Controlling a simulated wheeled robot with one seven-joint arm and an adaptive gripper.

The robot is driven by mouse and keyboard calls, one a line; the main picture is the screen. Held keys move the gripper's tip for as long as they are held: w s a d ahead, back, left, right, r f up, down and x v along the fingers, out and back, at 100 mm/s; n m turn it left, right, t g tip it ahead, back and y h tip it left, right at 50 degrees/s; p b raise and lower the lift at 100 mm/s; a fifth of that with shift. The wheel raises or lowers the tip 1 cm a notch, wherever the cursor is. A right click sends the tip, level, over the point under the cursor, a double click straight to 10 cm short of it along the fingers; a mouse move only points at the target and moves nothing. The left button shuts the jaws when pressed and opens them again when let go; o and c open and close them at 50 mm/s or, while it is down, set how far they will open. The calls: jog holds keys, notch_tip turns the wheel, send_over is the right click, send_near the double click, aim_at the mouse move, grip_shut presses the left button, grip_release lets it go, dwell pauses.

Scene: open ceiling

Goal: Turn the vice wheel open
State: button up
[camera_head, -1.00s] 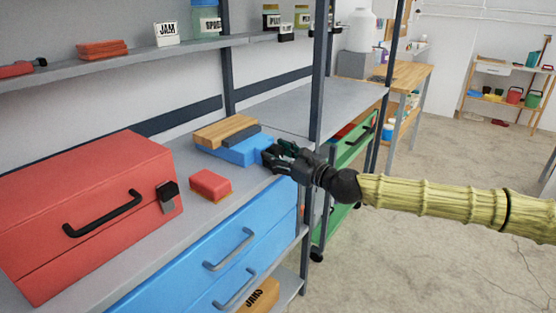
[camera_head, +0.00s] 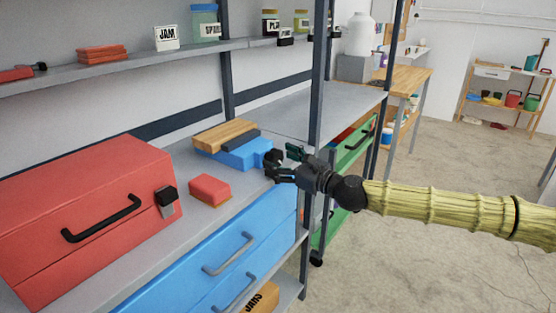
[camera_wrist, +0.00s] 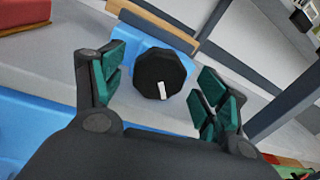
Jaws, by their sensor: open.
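The vice has a blue body (camera_head: 243,153) with a wooden block on top and stands on the grey shelf top. Its black wheel (camera_head: 273,159) is at the right end, partly hidden by my gripper in the head view. In the wrist view the many-sided wheel (camera_wrist: 160,73) faces me, with a short white mark below its middle. My gripper (camera_head: 284,163) is open, just right of the wheel. In the wrist view its green-padded fingers (camera_wrist: 162,66) are spread to the left and right of the wheel, with visible gaps and nothing held.
A red sponge-like block (camera_head: 210,190) and a large red toolbox (camera_head: 85,205) sit left of the vice. A dark shelf post (camera_head: 318,90) stands close behind my gripper. Blue drawers (camera_head: 225,250) lie below; open floor is at the right.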

jog(key=v, duration=1)
jog(key=shift+s+d, duration=0.15)
jog(key=shift+d, duration=0.05)
